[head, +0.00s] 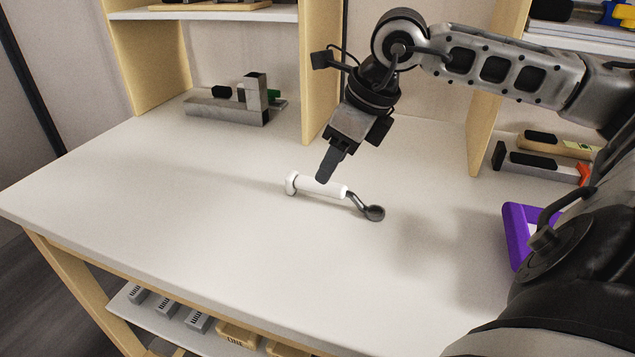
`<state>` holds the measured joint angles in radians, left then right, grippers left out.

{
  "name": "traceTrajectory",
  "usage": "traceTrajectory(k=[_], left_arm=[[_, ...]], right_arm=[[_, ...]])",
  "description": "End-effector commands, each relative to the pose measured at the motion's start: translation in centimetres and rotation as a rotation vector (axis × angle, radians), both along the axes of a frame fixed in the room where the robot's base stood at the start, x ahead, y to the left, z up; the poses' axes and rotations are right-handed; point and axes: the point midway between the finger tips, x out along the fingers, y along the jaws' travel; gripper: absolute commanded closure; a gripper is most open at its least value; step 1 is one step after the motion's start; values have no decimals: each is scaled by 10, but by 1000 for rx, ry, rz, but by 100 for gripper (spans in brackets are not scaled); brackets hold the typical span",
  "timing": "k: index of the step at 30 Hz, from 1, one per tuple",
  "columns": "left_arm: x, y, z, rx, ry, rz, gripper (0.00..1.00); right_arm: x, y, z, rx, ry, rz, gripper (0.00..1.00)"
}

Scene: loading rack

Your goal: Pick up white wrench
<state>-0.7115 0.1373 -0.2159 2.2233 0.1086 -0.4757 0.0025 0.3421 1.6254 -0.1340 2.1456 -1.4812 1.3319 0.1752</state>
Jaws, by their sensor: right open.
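A white-handled tool (318,187), which I take for the white wrench, lies on the white tabletop (190,215) near the middle. Its handle points left and a dark rounded end lies at its right. My right gripper (328,172) is just above the handle, pointing down, and its near finger covers a little of it. The jaws are open and seen from the side. I cannot tell whether a finger touches the handle. My left gripper is not in the view.
A grey metal vise-like block (228,108) stands at the back left. A purple frame (517,236) lies at the right, beside my arm. Shelf uprights (322,75) rise at the back edge. Dark-tipped tools (530,158) lie at the back right. The tabletop's left side is clear.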

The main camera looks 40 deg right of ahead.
Motion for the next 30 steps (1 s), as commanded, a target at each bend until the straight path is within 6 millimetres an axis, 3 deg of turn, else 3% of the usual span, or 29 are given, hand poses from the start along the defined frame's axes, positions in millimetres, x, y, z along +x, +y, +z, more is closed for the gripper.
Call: traceTrajectory(k=[11,19,30], left_arm=[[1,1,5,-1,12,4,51],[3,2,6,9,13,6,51],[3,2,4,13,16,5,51]], right_arm=[[13,4,-26,7,1,1,51],[29,5,-60,5,0,0,51],[30,5,-64,1,-2,-1,51]])
